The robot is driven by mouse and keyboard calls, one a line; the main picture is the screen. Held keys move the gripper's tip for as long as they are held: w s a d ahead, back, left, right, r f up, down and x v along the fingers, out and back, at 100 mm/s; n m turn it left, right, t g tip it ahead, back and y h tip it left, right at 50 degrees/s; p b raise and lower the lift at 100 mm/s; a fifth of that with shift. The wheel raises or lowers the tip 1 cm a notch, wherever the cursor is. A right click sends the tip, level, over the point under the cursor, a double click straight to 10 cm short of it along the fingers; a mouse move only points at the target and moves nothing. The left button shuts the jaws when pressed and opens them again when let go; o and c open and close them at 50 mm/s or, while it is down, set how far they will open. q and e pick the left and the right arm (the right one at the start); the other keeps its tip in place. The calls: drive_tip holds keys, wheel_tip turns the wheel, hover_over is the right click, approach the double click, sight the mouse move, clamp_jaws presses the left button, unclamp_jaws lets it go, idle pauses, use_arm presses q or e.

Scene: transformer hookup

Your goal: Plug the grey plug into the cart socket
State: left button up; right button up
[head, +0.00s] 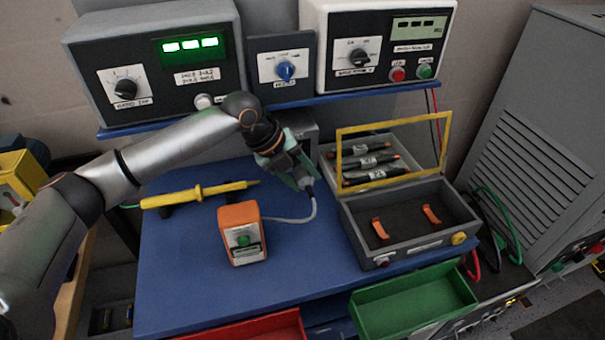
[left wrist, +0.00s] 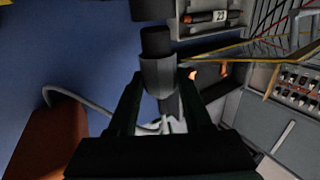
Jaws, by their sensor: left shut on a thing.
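My left gripper (head: 298,176) is above the blue bench, right of the orange box, with its jaws shut on the grey plug. In the left wrist view the fingers (left wrist: 160,102) hold the plug's grey body (left wrist: 158,76), and its dark nose points up the picture. In the head view the gripper mostly hides the plug. A grey cable (head: 299,219) runs from the plug to the orange box (head: 240,232). My right gripper is not in view.
A grey case (head: 368,236) with a raised yellow-framed lid stands open right of the gripper. A yellow probe (head: 200,194) lies left. Instruments stand on the shelf (head: 275,102) behind. Green (head: 413,303) and red (head: 250,328) drawers are open in front. The bench's front left is bare.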

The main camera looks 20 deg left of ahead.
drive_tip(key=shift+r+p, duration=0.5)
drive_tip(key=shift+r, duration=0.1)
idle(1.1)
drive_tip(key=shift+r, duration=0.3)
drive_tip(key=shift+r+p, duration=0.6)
drive_tip(key=shift+p, duration=0.3)
idle(1.0)
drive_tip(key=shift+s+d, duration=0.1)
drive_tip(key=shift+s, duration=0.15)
idle(2.6)
